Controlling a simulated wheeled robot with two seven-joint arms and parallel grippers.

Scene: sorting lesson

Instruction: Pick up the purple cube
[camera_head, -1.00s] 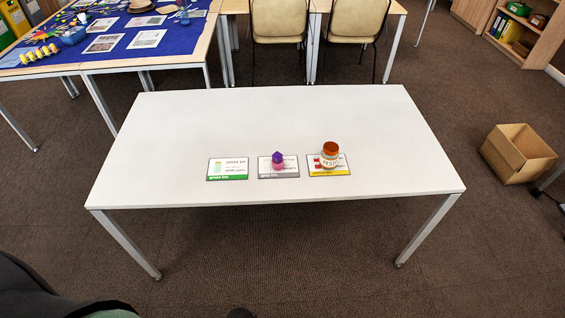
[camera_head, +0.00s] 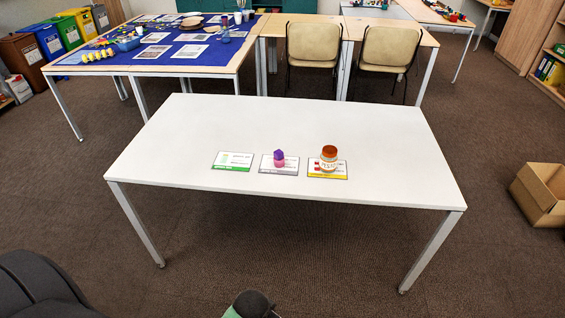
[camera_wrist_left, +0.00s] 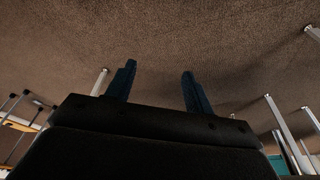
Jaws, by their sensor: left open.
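The purple cube (camera_head: 279,154) sits on top of a pink object (camera_head: 279,163) on the grey-edged card (camera_head: 291,172), on the white table (camera_head: 210,130). My left gripper (camera_wrist_left: 158,82) shows in the left wrist view with its two dark fingers apart and nothing between them. That view shows carpet and table legs, and the cube is not in it. The left gripper's fingers cannot be made out in the head view. My right gripper is not in view.
A jar (camera_head: 328,158) with an orange-brown lid stands on the yellow-edged card (camera_head: 314,175), right of the cube. A green-edged card (camera_head: 232,167) lies left. The rest of the tabletop is clear. A cardboard box (camera_head: 541,193) stands on the floor at right.

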